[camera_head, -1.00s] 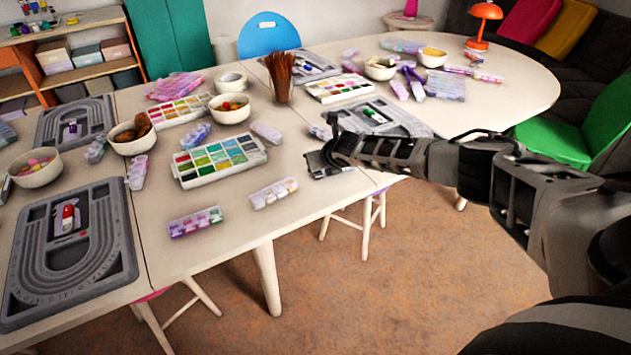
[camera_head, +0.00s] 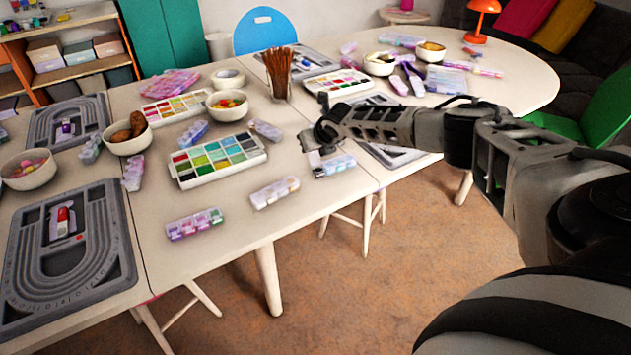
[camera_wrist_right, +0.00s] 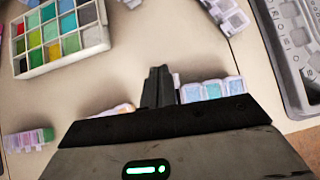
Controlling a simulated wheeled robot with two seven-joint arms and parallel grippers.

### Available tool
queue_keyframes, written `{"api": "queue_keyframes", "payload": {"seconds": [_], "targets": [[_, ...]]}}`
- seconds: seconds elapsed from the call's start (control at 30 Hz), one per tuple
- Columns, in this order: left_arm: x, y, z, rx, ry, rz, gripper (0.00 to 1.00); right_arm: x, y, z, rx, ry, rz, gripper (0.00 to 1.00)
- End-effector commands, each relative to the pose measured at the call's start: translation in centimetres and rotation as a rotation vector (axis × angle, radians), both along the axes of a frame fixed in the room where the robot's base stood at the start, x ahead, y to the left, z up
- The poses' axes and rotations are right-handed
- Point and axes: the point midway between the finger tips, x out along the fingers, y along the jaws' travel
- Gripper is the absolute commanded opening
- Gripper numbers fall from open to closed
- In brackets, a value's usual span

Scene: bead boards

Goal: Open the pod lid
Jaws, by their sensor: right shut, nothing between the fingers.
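Several small pods with rows of compartments lie on the white table. A pod with blue compartments (camera_head: 334,165) is just beside my right gripper (camera_head: 310,147); it also shows in the wrist view (camera_wrist_right: 212,90), right of the fingertips (camera_wrist_right: 160,73). The gripper is shut and empty above the table. A pale pod (camera_head: 274,192) and a purple pod (camera_head: 195,224) lie nearer the front edge. The purple pod is at lower left in the wrist view (camera_wrist_right: 28,140). I cannot tell which pod the task means or whether any lid is open. My left gripper is out of view.
A paint palette (camera_head: 218,160) lies left of the gripper. Grey bead boards (camera_head: 70,250) lie at the left, and another (camera_head: 395,155) lies behind my right arm. Bowls (camera_head: 227,105) and a glass of brown sticks (camera_head: 278,75) stand farther back. Bare table surrounds the pale pod.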

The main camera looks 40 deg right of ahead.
Motion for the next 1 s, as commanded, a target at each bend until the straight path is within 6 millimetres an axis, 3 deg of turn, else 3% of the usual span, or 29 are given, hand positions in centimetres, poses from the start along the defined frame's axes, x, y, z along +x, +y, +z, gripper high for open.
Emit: {"api": "queue_keyframes", "payload": {"seconds": [0.67, 1.0], "targets": [[-0.2, 0.0, -0.3, 0.002, 0.007, -0.002, 0.36, -0.3, -0.7, 0.1, 0.006, 0.028, -0.010, 0.00], [-0.2, 0.0, 0.7, 0.002, 0.007, -0.002, 0.36, -0.3, -0.6, 1.5, 0.006, 0.028, -0.010, 0.00]]}}
